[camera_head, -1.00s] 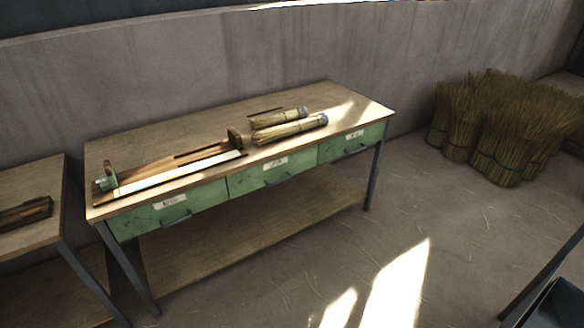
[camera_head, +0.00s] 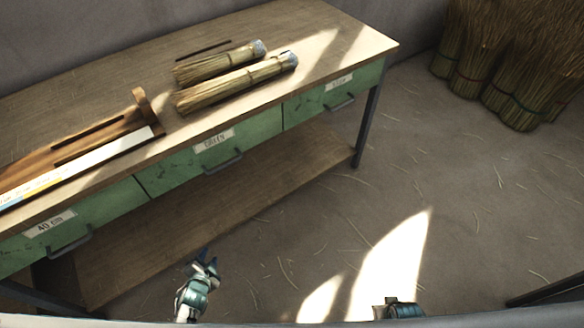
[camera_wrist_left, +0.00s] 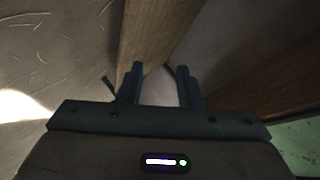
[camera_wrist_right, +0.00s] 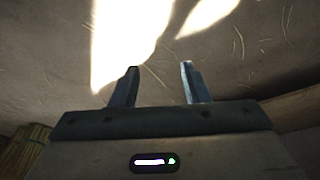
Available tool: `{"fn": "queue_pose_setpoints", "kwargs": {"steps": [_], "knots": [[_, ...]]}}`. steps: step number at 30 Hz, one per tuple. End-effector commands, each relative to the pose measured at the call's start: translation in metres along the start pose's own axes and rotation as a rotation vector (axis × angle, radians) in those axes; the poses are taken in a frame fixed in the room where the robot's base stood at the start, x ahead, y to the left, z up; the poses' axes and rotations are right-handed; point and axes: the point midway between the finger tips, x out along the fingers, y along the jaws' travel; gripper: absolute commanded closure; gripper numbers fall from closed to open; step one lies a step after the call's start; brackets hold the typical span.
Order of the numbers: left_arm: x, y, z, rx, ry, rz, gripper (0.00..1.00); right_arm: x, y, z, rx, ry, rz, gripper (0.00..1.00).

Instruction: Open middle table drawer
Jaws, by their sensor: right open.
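The middle drawer (camera_head: 173,170) of the wooden table is green with a white label (camera_head: 214,141) and a dark bar handle (camera_head: 223,163). It looks shut, flush with its neighbours. My left gripper (camera_head: 207,262) is low in front of the table, below and apart from the middle handle. Its fingers stand apart and empty in the left wrist view (camera_wrist_left: 160,88). My right gripper shows only in part at the bottom edge of the head view; in the right wrist view (camera_wrist_right: 158,88) its fingers are apart with nothing between them.
A left drawer (camera_head: 110,205) and a right drawer (camera_head: 300,105) flank it. Two straw bundles (camera_head: 235,85) and a wooden jig (camera_head: 100,140) lie on the tabletop (camera_head: 90,90). A lower shelf (camera_head: 150,245) runs beneath. Straw sheaves (camera_head: 500,60) stand at the right. Floor in front is clear.

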Motion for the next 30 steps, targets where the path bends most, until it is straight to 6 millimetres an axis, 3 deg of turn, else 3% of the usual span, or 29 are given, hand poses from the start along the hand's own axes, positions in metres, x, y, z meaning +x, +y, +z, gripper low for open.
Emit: {"fn": "queue_pose_setpoints", "kwargs": {"steps": [1,5,9,12,15,21,30], "knots": [[0.018,-0.011,-0.016,0.077,0.063,-0.062,0.68,-0.001,-0.003,-0.011,-0.003,0.025,-0.003,0.58],[0.03,-0.06,-0.071,0.294,0.198,-0.227,0.68,-0.04,-0.009,-0.038,-0.009,0.069,-0.011,0.58],[0.025,-0.103,-0.122,0.51,0.3,-0.406,0.68,-0.088,-0.015,-0.054,-0.018,0.113,-0.02,0.58],[0.014,-0.125,-0.151,0.63,0.344,-0.513,0.68,-0.118,-0.018,-0.058,-0.023,0.136,-0.025,0.58],[0.004,-0.14,-0.17,0.716,0.367,-0.59,0.68,-0.141,-0.02,-0.058,-0.028,0.152,-0.029,0.58],[-0.004,-0.154,-0.187,0.786,0.382,-0.652,0.68,-0.164,-0.021,-0.058,-0.032,0.159,-0.029,0.58],[0.03,-0.175,-0.215,0.786,0.383,-0.654,0.68,-0.176,-0.014,-0.055,-0.039,0.101,-0.002,0.58]]}}
